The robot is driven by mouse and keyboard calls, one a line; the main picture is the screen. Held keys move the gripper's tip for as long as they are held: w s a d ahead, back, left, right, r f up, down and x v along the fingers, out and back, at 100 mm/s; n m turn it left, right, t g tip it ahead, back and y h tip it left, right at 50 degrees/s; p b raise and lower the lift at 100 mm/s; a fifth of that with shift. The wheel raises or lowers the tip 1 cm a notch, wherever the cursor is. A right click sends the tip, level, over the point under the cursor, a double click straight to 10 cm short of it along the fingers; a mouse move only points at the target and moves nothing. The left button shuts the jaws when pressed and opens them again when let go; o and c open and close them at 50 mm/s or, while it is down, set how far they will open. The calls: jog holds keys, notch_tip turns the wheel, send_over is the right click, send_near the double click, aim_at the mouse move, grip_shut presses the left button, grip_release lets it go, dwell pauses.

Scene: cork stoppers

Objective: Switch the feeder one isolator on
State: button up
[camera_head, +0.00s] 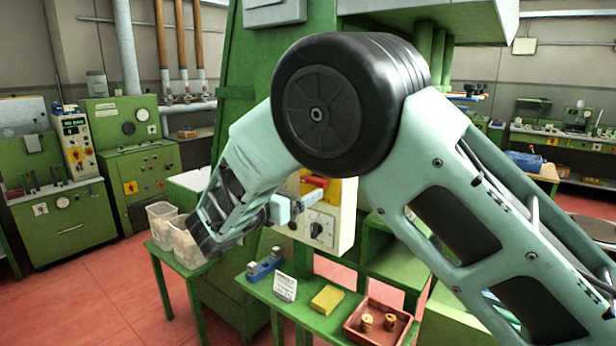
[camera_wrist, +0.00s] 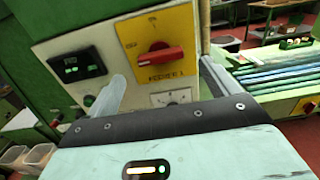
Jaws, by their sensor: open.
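A rotary switch with a red handle (camera_wrist: 158,57) sits on a yellow plate (camera_wrist: 184,23) on a pale control box. In the wrist view its handle lies roughly level, and the lettering on the plate is too blurred to read. My gripper (camera_wrist: 162,72) is open in front of the box, with one finger left and one right of the switch. The handle appears between the fingers, and I see no contact. In the head view my gripper (camera_head: 303,207) is close to the box (camera_head: 343,222), and my arm partly hides the red handle (camera_head: 314,182).
The box also carries a dark display (camera_wrist: 78,66) and a white dial (camera_wrist: 172,97). Similar yellow-plated red switches (camera_head: 130,187) show on other cabinets.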

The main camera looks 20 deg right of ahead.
aim_at(311, 183)
jog(key=shift+p+x, duration=0.75)
jog(key=shift+x, duration=2)
jog(key=c, duration=1)
